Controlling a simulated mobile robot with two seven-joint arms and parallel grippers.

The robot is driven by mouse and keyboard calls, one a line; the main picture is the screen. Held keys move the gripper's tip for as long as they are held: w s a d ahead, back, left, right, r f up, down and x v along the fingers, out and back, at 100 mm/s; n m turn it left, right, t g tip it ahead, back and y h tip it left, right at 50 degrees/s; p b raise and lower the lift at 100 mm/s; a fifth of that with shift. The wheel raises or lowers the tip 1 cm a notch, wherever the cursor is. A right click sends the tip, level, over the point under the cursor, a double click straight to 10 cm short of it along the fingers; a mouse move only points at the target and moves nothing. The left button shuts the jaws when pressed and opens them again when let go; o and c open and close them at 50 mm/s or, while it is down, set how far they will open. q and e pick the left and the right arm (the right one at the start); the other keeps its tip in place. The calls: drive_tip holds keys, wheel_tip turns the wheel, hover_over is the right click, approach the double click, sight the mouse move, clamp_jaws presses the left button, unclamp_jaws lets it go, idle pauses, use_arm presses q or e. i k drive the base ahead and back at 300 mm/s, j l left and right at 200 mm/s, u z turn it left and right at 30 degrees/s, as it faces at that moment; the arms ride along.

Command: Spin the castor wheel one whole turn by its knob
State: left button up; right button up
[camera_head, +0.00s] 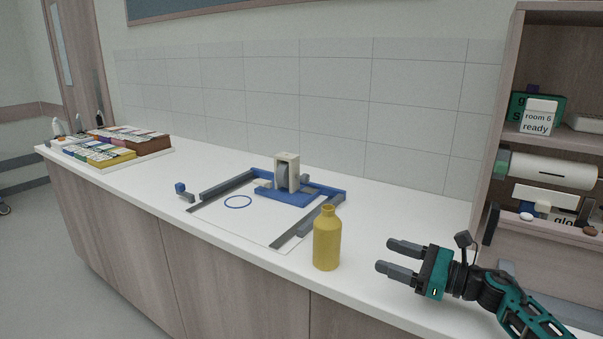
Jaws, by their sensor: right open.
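The castor wheel (282,179) is a grey disc held upright in a pale housing (291,158), on a blue base (295,196) at the back of the counter. I cannot clearly make out its knob at this size. My right gripper (384,255) is open and empty at the front right of the counter, its fingers pointing left. It is well apart from the wheel, with a yellow bottle between them. My left gripper is not in view.
The yellow bottle (327,238) stands upright near the front edge. Grey rails (228,185) flank a white sheet with a blue ring (238,201). A small blue-topped grey part (181,189) lies left. A wooden shelf (510,120) rises at right; a tray of boxes (70,157) sits far left.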

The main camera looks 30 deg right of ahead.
sight(281, 175)
drive_tip(key=i+l, duration=0.2)
drive_tip(key=i, duration=0.15)
drive_tip(key=i+l, duration=0.15)
drive_tip(key=i, duration=0.2)
drive_tip(key=i+l, duration=0.2)
drive_tip(key=i, duration=0.15)
